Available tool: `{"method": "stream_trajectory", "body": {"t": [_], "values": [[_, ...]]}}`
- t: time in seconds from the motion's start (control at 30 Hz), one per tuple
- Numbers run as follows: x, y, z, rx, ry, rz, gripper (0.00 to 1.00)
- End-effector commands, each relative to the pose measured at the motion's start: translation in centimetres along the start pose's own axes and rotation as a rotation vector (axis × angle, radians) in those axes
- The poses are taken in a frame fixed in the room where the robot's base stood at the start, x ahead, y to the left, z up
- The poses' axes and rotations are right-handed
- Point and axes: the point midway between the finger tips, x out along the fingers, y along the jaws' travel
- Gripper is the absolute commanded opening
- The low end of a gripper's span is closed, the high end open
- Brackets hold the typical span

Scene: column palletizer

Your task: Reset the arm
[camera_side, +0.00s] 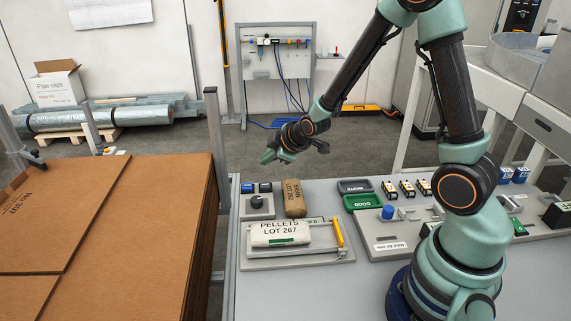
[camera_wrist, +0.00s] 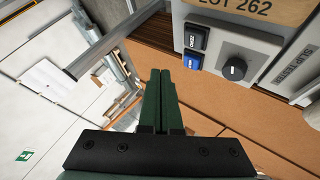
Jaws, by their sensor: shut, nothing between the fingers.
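My gripper (camera_side: 276,152) hangs in the air at the end of my raised arm in the side view, above and behind the left part of the grey table. It is empty and clear of everything on the table. In the wrist view its two green fingers (camera_wrist: 160,90) lie side by side, shut. The same box (camera_side: 257,207) is below my gripper in the side view.
Green and dark trays (camera_side: 362,201) and small parts are to the right. Stacked cardboard (camera_side: 110,230) rises at the left beside a grey post (camera_side: 217,150).

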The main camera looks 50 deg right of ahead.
Motion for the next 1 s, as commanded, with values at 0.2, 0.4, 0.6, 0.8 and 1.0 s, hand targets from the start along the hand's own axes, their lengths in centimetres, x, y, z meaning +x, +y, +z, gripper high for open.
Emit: {"method": "stream_trajectory", "body": {"t": [0.2,0.4,0.6,0.8,1.0], "values": [[-0.1,0.0,0.0,0.0,-0.001,-0.001,0.0],[-0.1,0.0,0.0,0.0,-0.001,-0.001,0.0],[-0.1,0.0,0.0,0.0,-0.001,-0.001,0.0],[-1.9,0.4,-1.1,0.052,-0.006,-0.018,0.0],[-7.2,0.5,-2.9,0.212,-0.038,-0.073,0.0]]}}
